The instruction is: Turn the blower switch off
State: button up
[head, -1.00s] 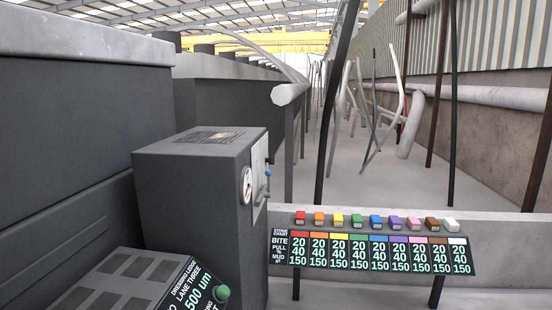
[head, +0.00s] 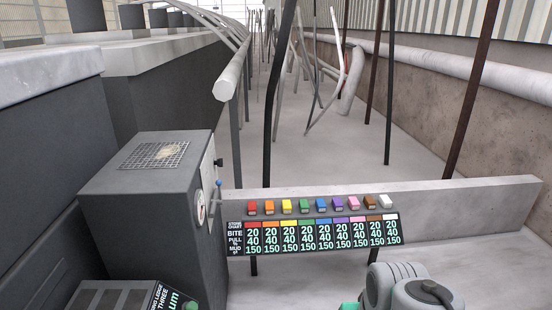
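A dark grey cabinet (head: 155,215) stands at the left of the middle in the head view, with a grille on its top. On its right side face, seen at a steep angle, are a round white dial (head: 201,208) and a small switch lever with a blue knob (head: 219,183). I take this lever to be the blower switch, but no label on it can be read. Its exact position is too small to tell. Rounded grey links of my arm show at the bottom right. My gripper is not in view.
A chart board (head: 315,233) with a row of coloured blocks stands right of the cabinet, before a low pale wall (head: 460,198). A dark panel with a green button (head: 190,306) is at the bottom left. Poles and a pipe end (head: 222,88) stand behind.

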aim_at(219, 163)
jog(key=z, duration=0.15)
jog(key=i, duration=3)
jog(key=u, duration=3.35)
